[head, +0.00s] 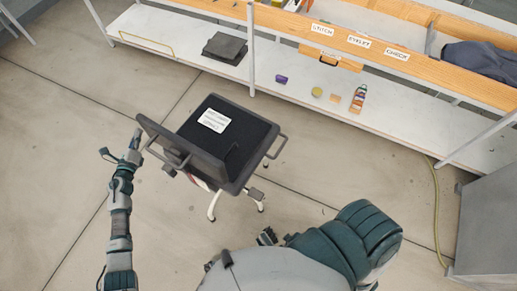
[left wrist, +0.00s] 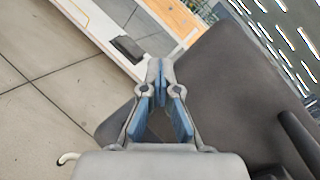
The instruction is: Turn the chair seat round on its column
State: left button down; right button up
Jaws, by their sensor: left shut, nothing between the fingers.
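The chair stands in the middle of the head view. Its dark seat (head: 243,128) carries a white label (head: 214,120). Its grey backrest (head: 185,147) is on the near left side, and a loop armrest (head: 277,147) shows at the right. My left gripper (head: 135,140) is just left of the backrest, shut and empty. In the left wrist view its blue fingertips (left wrist: 161,75) meet, with the chair's grey panel (left wrist: 225,90) close on the right. I cannot tell whether they touch it. A dark piece beside my body may be my right gripper (head: 267,237); its fingers are unclear.
A long bench with a white lower shelf (head: 300,85) runs across the back, holding a dark folded item (head: 225,47), a bottle (head: 358,98) and small items. A grey cabinet (head: 485,225) and yellow hose (head: 437,215) are at the right. The floor left of the chair is clear.

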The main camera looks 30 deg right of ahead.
pick_arm(q)
jog(key=shift+w+d+b, duration=0.2)
jog(key=shift+w+b, duration=0.1)
jog(key=shift+w, duration=0.25)
jog(key=shift+w+d+b, duration=0.15)
jog(key=shift+w+b, duration=0.15)
jog(key=shift+w, duration=0.2)
pick_arm(e)
jog(key=shift+s+f, duration=0.5)
jog(key=shift+f, duration=0.35)
pick_arm(q)
jog(key=s+a+p, duration=0.1)
jog(key=s+a, duration=0.2)
jog(key=a, duration=0.2)
jog(key=shift+s+a, duration=0.2)
jog(key=shift+s, duration=0.05)
pick_arm(e)
jog(key=shift+w+r, duration=0.4)
jog(key=shift+r, duration=0.25)
